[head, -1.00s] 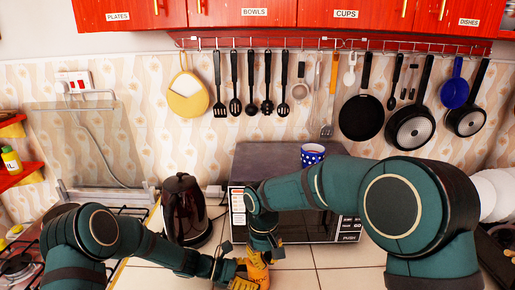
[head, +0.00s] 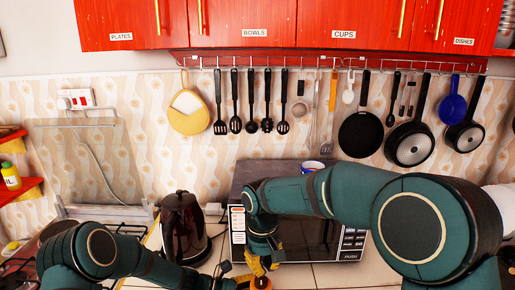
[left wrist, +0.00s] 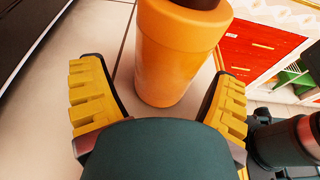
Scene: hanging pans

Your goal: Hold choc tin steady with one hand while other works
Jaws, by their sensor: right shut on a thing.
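The choc tin (left wrist: 170,70) is an orange cylinder with a dark top part, cut off by the upper edge of the left wrist view. In the head view only its top (head: 262,284) shows at the bottom edge. My left gripper (left wrist: 160,100) is open, its yellow fingers on either side of the tin, with a gap at the left finger. In the head view my left gripper is mostly cut off. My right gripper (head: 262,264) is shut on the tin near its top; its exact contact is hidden.
A microwave (head: 310,240) stands behind the right gripper, with a blue mug (head: 312,166) on it, partly hidden by my right arm. A dark kettle (head: 184,225) stands to its left. Pans and utensils hang from a wall rack (head: 330,66). Tiled counter (head: 330,275) shows in front.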

